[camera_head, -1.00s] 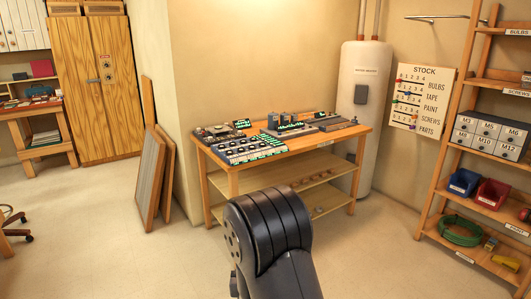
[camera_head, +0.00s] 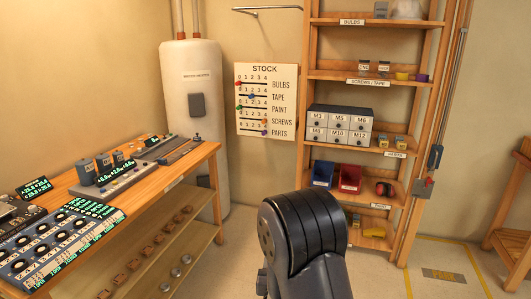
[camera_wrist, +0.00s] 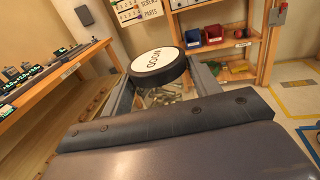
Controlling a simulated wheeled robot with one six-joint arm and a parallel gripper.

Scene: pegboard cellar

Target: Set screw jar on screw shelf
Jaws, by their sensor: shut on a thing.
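The screw jar (camera_wrist: 157,62) has a dark-rimmed white lid reading "WOOD" and a clear body with screws showing below. My gripper (camera_wrist: 160,82) is shut on it, one finger at each side, in the wrist view. In the head view the jar and the fingers are hidden behind my arm. The screw shelf (camera_head: 335,75) is the board labelled "SCREWS / TAPE" on the wooden rack. Two small jars (camera_head: 374,68) stand near its middle, with a yellow roll (camera_head: 402,76) and a purple roll (camera_head: 421,78) to their right. Its left part looks bare.
A drawer cabinet (camera_head: 340,124), blue bin (camera_head: 323,175) and red bin (camera_head: 350,178) stand on lower shelves. A workbench (camera_head: 185,165) with electronics is at left, a water heater (camera_head: 195,110) behind it. Open floor lies around the rack's foot.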

